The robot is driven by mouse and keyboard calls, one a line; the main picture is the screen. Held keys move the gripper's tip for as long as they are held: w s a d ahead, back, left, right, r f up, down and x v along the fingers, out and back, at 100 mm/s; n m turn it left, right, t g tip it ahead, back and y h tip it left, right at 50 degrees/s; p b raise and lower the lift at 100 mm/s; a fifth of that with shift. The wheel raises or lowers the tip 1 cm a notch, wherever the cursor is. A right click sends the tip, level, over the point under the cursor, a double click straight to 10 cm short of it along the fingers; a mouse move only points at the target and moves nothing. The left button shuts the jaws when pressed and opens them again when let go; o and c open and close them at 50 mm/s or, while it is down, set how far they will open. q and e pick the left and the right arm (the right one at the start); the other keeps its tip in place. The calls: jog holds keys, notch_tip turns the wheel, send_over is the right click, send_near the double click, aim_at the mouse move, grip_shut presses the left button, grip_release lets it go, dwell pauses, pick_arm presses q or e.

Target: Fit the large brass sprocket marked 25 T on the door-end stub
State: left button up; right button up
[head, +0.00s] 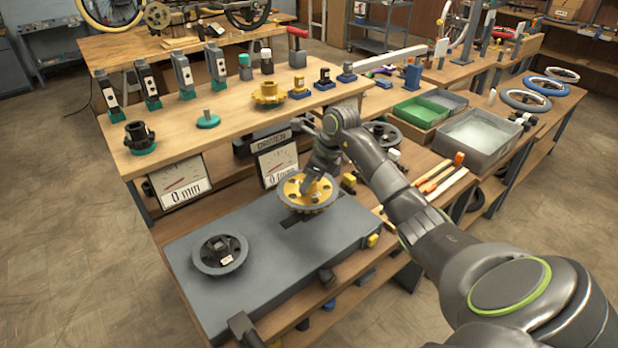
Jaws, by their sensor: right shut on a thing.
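A brass-yellow sprocket (293,188) is at the far right part of the grey bench fixture (270,262), over a dark toothed rim. My right gripper (317,183) comes down on it from above and is shut on it; the fingers hide part of its middle. I cannot tell whether it sits fully down or is held just above, and the stub under it is hidden. No 25 T mark is readable. A second brass sprocket (268,93) lies on the upper wooden shelf. My left gripper is not in view.
A dark round wheel with a black hub (220,254) sits on the fixture's near left. Two dial gauges reading 0 mm (181,182) stand behind the fixture. Several tools and parts line the upper shelf. Grey and green bins (478,138) stand at right. The fixture's middle is clear.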

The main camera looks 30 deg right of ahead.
aim_at(309, 193)
jog(key=shift+b, duration=0.7)
dwell(1.7)
jog(key=shift+f+b, duration=2.2)
jog(key=shift+f, duration=0.3)
jog(key=o, duration=1.4)
jog(key=shift+s, duration=0.1)
jog(key=b+v, duration=0.2)
jog(key=v, duration=1.5)
jog(key=shift+s+r, duration=0.15)
jog(key=shift+r, duration=0.05)
jog(key=shift+f, duration=0.1)
